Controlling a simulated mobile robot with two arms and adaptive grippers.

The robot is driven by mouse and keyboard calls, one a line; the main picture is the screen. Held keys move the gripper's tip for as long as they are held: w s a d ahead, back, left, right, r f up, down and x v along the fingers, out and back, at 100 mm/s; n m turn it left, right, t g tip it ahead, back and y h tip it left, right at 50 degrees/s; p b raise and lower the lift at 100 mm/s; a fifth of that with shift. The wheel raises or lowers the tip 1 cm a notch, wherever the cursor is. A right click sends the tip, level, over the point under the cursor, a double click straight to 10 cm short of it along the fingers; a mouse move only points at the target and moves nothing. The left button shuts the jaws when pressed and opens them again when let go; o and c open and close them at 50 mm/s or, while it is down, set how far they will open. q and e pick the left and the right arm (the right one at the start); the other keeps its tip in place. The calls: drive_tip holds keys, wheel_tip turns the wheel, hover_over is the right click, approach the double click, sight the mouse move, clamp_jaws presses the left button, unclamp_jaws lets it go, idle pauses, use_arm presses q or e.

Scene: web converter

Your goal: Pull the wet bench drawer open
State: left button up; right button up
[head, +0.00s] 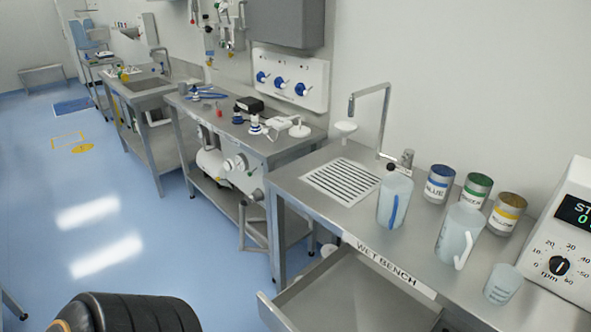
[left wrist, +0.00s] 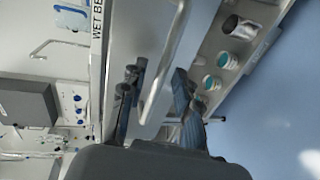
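The wet bench drawer (head: 345,290) stands pulled out below the "WET BENCH" label (head: 388,263) in the head view. Its interior looks empty, and its front lies below the picture edge. In the left wrist view, which is turned sideways, a pale bar handle (left wrist: 166,65) runs along the grey drawer front (left wrist: 135,40). My left gripper (left wrist: 157,98) has its dark fingers apart, one on each side of the handle's near end. I cannot tell whether either finger touches it. My right gripper is in neither view.
On the bench stand a wash bottle (head: 394,197), a jug (head: 459,234), a beaker (head: 502,284), several labelled cans (head: 474,190) and a dial instrument (head: 560,235). Containers (left wrist: 227,60) sit on a shelf under the drawer. Blue floor (head: 120,220) is clear at left.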

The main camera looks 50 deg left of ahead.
use_arm(q)
drive_tip(key=v, duration=1)
drive_tip(key=shift+s, duration=0.15)
drive_tip(key=s+d+f+m+g, duration=0.1)
drive_tip(key=s+f+m+g, duration=0.2)
drive_tip(key=f, duration=0.8)
drive_tip(key=s+d+f+m+g, duration=0.2)
drive_tip(key=f+m+g, duration=0.4)
drive_tip(key=f+m, duration=0.5)
drive_tip(key=s+d+f+m+g, duration=0.2)
drive_tip(key=s+f+m+g, duration=0.3)
drive_tip(key=f, duration=0.7)
drive_tip(key=shift+f+m+g+h, duration=0.3)
drive_tip(key=shift+m, duration=0.6)
